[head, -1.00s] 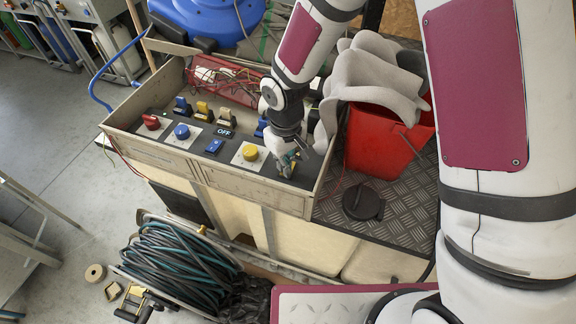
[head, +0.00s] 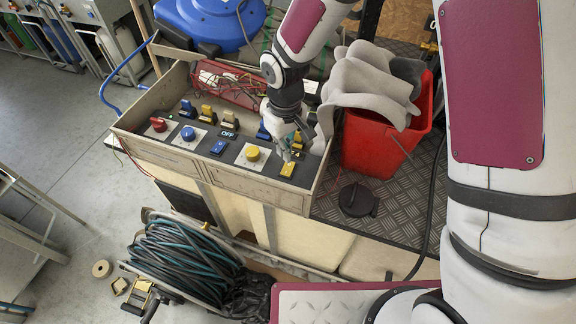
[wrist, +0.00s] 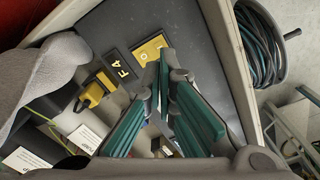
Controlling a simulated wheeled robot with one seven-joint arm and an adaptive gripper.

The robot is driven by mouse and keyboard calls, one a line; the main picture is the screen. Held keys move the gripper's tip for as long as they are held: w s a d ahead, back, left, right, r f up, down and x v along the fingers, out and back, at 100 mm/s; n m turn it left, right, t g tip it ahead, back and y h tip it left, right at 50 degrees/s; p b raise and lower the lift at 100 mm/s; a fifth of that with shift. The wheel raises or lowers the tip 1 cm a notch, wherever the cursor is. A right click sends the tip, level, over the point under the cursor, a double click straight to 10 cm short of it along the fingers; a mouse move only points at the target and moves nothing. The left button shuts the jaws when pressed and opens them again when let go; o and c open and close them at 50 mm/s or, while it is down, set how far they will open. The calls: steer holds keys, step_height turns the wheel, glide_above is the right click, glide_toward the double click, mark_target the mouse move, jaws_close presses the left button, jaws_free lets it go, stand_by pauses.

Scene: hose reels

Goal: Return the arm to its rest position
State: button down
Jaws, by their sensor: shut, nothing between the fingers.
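My gripper (head: 288,143) is over the right end of the control panel (head: 185,143) in the head view. In the wrist view my gripper (wrist: 159,68) shows its green-padded fingers with the tips together and nothing between them. The tips are close to a yellow switch plate (wrist: 150,49); I cannot tell whether they touch it. The same yellow plate (head: 288,169) shows just below the fingers in the head view. My arm reaches in from the upper right.
A red bucket (head: 378,150) with grey cloth (head: 365,88) stands right of the panel. A black lid (head: 357,200) lies on the metal deck. A hose reel (head: 183,262) is on the floor at lower left.

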stand_by(0.4)
steer(key=s+d+r+m+t, duration=0.1)
steer(key=s+d+r+m, duration=0.1)
steer(key=d+r, duration=0.55)
steer(key=s+d+r+m+t, duration=0.1)
steer(key=s+d+r, duration=0.3)
steer(key=r, duration=0.7)
steer(key=s+d+r+m, duration=0.1)
steer(key=s+d+r, duration=0.2)
steer(key=s, duration=0.2)
steer(key=s+d+r+m+t, duration=0.1)
steer(key=s+d+r+m, duration=0.1)
steer(key=s, duration=0.4)
steer(key=s+d+r+m+t+p, duration=0.1)
steer(key=s+d+r+m, duration=0.1)
steer(key=s+r, duration=0.3)
steer(key=shift+s+d, duration=0.2)
steer(key=shift+d, duration=0.7)
